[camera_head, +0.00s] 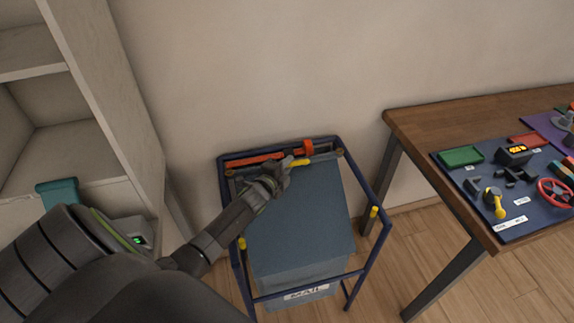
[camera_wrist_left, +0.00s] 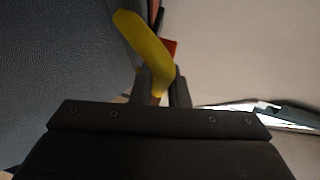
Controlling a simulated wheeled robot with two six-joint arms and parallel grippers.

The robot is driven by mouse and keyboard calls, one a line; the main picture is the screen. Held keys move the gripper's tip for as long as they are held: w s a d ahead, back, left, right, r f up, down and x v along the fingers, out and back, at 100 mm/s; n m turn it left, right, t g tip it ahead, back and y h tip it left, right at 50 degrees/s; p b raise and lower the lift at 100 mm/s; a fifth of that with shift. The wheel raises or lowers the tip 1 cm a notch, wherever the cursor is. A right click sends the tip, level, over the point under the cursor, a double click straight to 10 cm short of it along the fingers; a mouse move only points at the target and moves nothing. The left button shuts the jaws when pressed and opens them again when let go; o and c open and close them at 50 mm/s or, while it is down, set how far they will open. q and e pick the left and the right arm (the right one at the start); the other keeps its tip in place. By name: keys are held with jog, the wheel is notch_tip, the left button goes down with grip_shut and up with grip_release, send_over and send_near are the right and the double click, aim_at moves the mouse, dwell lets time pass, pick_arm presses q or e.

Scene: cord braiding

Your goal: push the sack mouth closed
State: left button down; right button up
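The blue-grey mail sack (camera_head: 300,228) hangs in a dark blue tube frame (camera_head: 376,222) and has a white MAIL label (camera_head: 306,292) low on its front. A red bar (camera_head: 258,158) and a red block (camera_head: 308,147) are at the frame's back edge. My left gripper (camera_head: 285,168) is at the back edge, at a yellow handle (camera_head: 301,162). In the left wrist view the yellow handle (camera_wrist_left: 146,45) rises from between the close-set fingers (camera_wrist_left: 164,90), which look shut on it. How far the mouth is open is hard to tell. My right gripper is out of view.
A wooden table (camera_head: 420,125) at right carries a board (camera_head: 490,180) with switches and a red wheel (camera_head: 555,192). A pale shelf (camera_head: 105,100) stands at left, with a teal item (camera_head: 58,192). The wall is close behind the frame. Floor is clear between frame and table.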

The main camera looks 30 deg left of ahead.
pick_arm(q)
jog(key=shift+w+a+r, duration=0.15)
jog(key=shift+w+a, duration=0.25)
jog(key=shift+a, duration=0.05)
dwell(0.3)
jog(key=c, duration=1.4)
grip_release()
jog(key=shift+a, duration=0.15)
jog(key=shift+c, duration=0.2)
jog(key=shift+o, duration=0.2)
jog(key=shift+s+f, duration=0.1)
jog(key=shift+f, duration=0.15)
